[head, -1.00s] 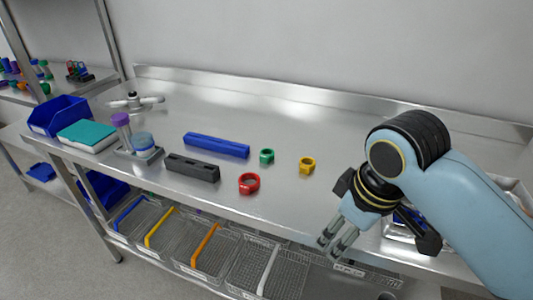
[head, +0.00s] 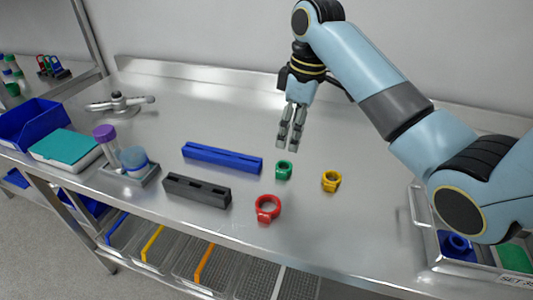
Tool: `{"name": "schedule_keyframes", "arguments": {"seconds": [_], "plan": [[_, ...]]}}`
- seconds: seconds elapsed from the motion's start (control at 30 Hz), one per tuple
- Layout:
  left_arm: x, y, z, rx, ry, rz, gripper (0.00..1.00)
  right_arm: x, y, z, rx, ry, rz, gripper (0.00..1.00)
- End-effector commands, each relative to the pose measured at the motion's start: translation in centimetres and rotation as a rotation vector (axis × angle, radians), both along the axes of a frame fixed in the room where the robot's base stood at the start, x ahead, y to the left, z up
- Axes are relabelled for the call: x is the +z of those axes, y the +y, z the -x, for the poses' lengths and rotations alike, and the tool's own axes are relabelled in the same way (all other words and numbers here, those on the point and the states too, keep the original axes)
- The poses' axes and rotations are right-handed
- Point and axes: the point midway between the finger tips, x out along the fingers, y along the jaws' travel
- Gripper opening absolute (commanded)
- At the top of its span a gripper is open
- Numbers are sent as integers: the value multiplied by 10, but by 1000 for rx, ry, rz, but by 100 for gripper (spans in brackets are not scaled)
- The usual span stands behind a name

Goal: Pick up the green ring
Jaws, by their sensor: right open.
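The green ring (head: 284,170) lies on the steel table, just off the right end of the blue slotted bar. My right gripper (head: 289,147) points down above and just behind the green ring in the head view. Its two fingers are a little apart, with nothing between them. The ring is fully visible and looks apart from the fingertips. My left gripper does not show.
A red ring (head: 268,208) and a yellow ring (head: 331,181) lie nearby. A blue bar (head: 222,158) and a black slotted bar (head: 197,190) lie left. A tray (head: 425,228) with blue and green parts is at right. The back middle of the table is clear.

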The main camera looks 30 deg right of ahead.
Motion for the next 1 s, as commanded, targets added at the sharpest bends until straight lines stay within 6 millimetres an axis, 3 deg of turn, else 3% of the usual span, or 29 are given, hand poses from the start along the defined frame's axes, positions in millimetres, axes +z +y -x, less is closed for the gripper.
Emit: {"name": "schedule_keyframes", "arguments": {"seconds": [0.07,0.13,0.33,0.47,0.57,0.8,1.0], "plan": [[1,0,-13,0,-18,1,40,-2,0,-1,3,4,-1,65],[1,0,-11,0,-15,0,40,-11,1,-1,5,6,-4,65],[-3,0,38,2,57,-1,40,-43,4,-4,4,4,-3,65],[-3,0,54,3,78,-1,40,-54,5,-5,4,3,-2,65],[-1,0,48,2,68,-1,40,-63,7,-5,4,4,-3,65],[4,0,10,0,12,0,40,-99,14,-5,3,4,-1,65],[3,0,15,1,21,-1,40,-107,14,-6,4,1,-1,65]]}}
